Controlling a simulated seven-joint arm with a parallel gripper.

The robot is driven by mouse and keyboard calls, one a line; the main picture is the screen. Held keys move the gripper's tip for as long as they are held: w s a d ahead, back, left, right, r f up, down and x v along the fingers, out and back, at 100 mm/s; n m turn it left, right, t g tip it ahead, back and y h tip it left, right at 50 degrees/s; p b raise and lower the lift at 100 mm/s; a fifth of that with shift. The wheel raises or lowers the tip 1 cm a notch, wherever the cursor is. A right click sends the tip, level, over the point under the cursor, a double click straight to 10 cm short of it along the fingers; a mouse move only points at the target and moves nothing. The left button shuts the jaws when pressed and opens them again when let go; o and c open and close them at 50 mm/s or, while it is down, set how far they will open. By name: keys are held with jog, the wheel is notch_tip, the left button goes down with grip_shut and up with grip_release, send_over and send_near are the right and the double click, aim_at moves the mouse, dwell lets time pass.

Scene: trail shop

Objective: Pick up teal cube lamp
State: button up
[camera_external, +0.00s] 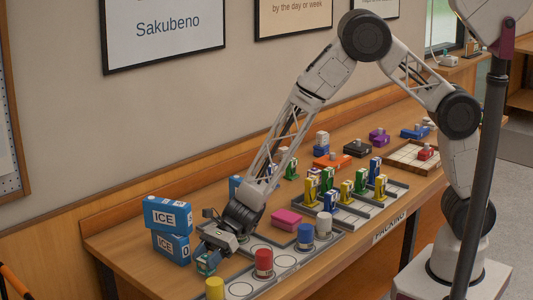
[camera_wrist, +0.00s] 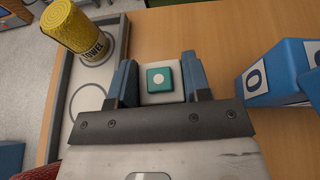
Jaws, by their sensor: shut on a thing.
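The teal cube lamp (camera_wrist: 160,79) shows in the wrist view as a small teal block with a white dot on its face. It sits between the two blue fingers of my gripper (camera_wrist: 160,82), which is shut on it. In the external view my gripper (camera_external: 208,262) is low at the front left of the counter, beside the blue ICE boxes. The lamp is mostly hidden there by the fingers. I cannot tell whether the lamp touches the counter.
Two stacked blue ICE boxes (camera_external: 168,215) stand close behind my gripper. A tray (camera_external: 322,244) with yellow (camera_external: 214,288), red (camera_external: 263,263), blue and white cylinders lies to the right. A pink block (camera_external: 286,220) and racks of coloured items stand farther back.

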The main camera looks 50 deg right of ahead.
aim_at(205, 256)
notch_tip(205, 256, up, 8)
jog(key=shift+r, duration=0.15)
dwell(0.4)
